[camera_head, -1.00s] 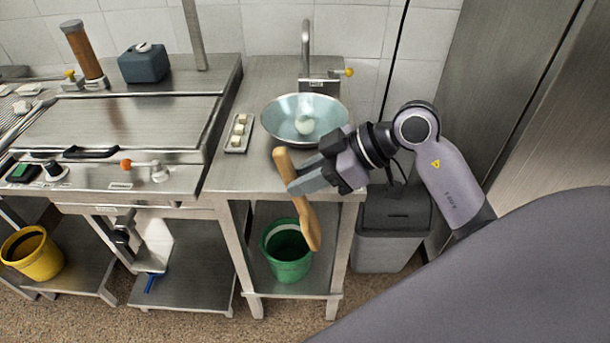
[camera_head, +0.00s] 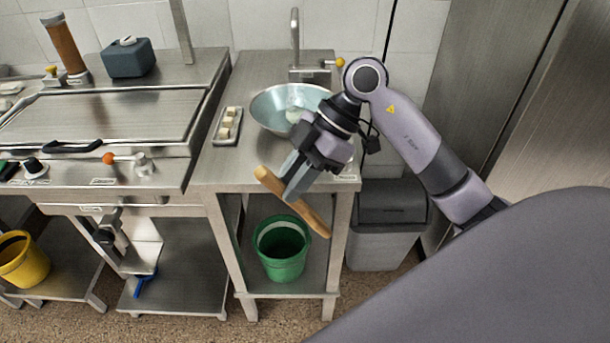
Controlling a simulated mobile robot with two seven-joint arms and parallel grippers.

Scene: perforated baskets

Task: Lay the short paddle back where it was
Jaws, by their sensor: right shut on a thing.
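The short paddle (camera_head: 310,217) is a light wooden piece with a rounded end. My right gripper (camera_head: 288,190) is shut on it near its upper left end. The paddle slants down to the right, in front of the front edge of the steel sink table (camera_head: 215,172). I cannot tell how far it is from the table edge. My left gripper is not in view.
A metal bowl (camera_head: 267,112) with a pale round thing in it and a small tray (camera_head: 217,136) of pale blocks stand on the table. A green bucket (camera_head: 281,262) stands on the shelf below. A grey bin (camera_head: 385,240) stands right of it.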

